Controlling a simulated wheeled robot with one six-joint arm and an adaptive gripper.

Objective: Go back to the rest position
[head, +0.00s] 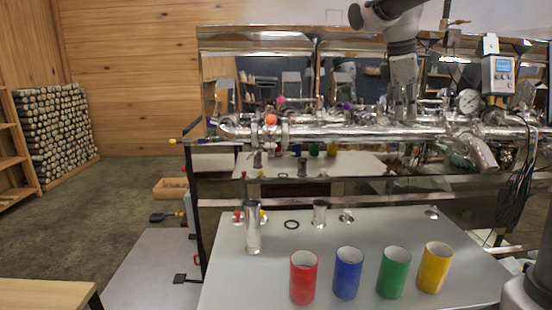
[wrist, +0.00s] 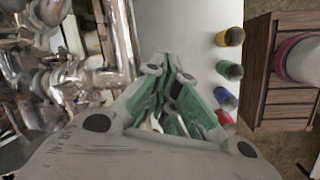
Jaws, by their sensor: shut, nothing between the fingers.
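My gripper (wrist: 172,62) shows in the wrist view with its green-padded fingers drawn together at the tips and nothing between them. In the head view my arm comes down from the top right, in front of the steel evaporator (head: 350,131). The gripper end there is hard to make out against the shiny metal. In the wrist view the gripper points over the grey table (wrist: 190,20), apart from the cups.
Red (head: 303,278), blue (head: 347,272), green (head: 393,272) and yellow (head: 434,267) cups stand along the table's front. A steel cylinder (head: 253,228) stands at left. Pipes, a gauge (head: 469,101) and a digital meter (head: 498,74) crowd the back. Floor at left is mostly clear.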

